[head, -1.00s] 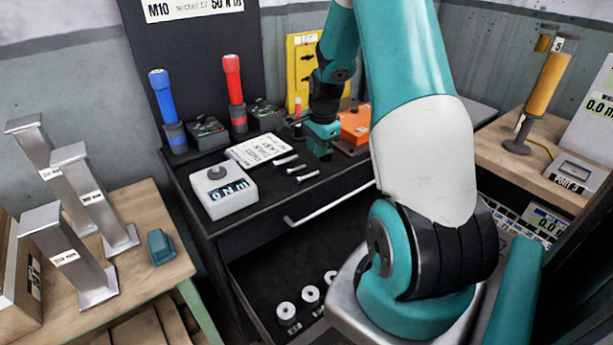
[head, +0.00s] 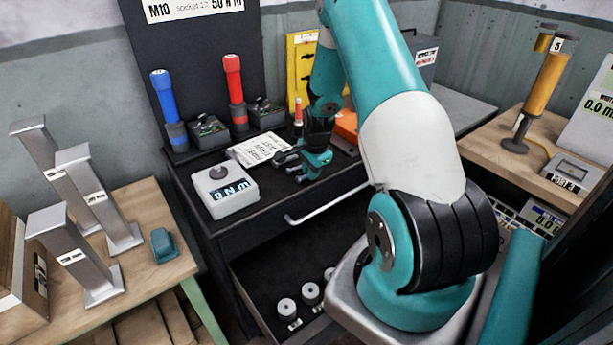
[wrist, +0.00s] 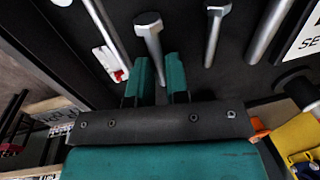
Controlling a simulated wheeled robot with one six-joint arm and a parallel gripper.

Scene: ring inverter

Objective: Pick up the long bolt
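Three silver bolts show in the wrist view. The bolt nearest the drawer handle (wrist: 150,28) has a hex head, and its shaft runs down between my fingers. A middle bolt (wrist: 212,38) and a third bolt (wrist: 271,27), its head out of frame, lie to its right. My gripper (wrist: 159,66) is open, its two teal fingers on either side of the first bolt's shaft; I cannot tell if they touch it. In the head view my gripper (head: 300,163) is low over the cabinet top and hides most of the bolts. I cannot tell which is longest.
A printed card (head: 258,149) and a white torque display box (head: 224,190) lie left of my gripper. Red (head: 234,90) and blue (head: 166,105) tools stand behind. An orange box (head: 346,126) is close on the right. The drawer handle (head: 327,203) runs along the front.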

